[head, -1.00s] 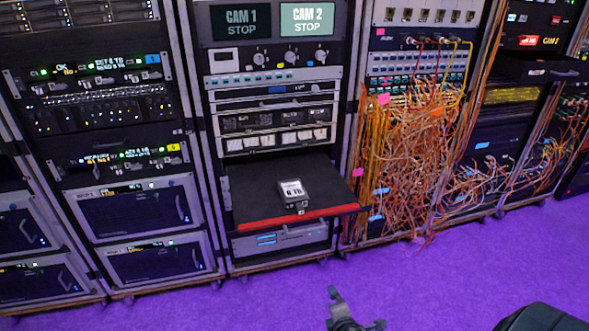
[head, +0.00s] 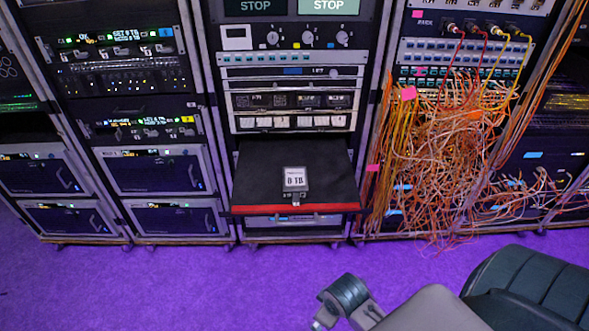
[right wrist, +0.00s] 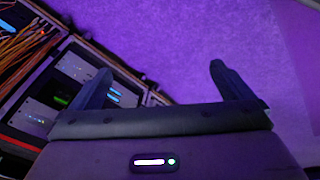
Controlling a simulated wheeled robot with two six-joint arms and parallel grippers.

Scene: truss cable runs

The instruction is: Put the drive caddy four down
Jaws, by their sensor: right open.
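The drive caddy (head: 294,181) is a small dark block with a pale label on top. It lies on a black pulled-out shelf (head: 250,180) with a red front edge, in the middle rack. My right gripper (right wrist: 165,84) is open in the right wrist view, with purple carpet and nothing held between its fingers. My right arm shows low in the head view, in front of the racks and well apart from the caddy; its fingertips cannot be made out there. My left gripper is not in view.
A dense tangle of orange cables (head: 450,160) hangs on the rack right of the shelf. Racks with handled units (head: 160,170) stand to the left. The purple carpet (head: 190,285) in front is clear at lower left.

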